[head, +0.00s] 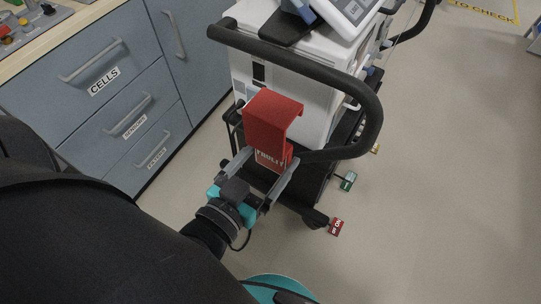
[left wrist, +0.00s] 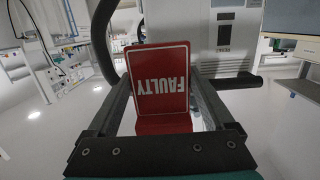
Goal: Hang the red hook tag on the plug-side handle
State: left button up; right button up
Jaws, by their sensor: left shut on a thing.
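The red hook tag (head: 272,120), lettered FAULTY, has a folded hook at its top. It is upright between the fingers of my left gripper (head: 272,163), which is shut on its lower part. In the left wrist view the tag (left wrist: 160,85) faces the camera with its lettering upside down, between both fingers (left wrist: 163,95). A black looped handle (head: 318,68) of the ventilator cart surrounds the tag in the head view. The handle also shows behind the tag in the left wrist view (left wrist: 104,42). I cannot tell whether the hook touches the handle. My right gripper is out of view.
The white ventilator (head: 290,50) stands on its cart just beyond the tag. Another black handle (head: 424,18) is at its far side. Small red (head: 336,227) and green (head: 348,181) tags sit low by the cart. Blue-grey drawers (head: 100,60) stand left; floor is clear at right.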

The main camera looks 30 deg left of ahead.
pick_arm(q)
jog(key=w+d+f+b, duration=0.1)
jog(key=w+b, duration=0.1)
jog(key=w, duration=1.3)
jog(key=shift+d+f, duration=0.15)
jog(key=shift+f, duration=0.15)
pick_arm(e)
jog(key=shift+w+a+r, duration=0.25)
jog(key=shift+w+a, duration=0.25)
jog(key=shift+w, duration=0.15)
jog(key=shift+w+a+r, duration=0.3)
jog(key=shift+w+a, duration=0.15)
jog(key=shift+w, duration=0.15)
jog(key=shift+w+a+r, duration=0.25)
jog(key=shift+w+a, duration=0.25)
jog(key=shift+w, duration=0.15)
pick_arm(q)
jog(key=shift+w, duration=0.1)
jog(key=o, duration=1.1)
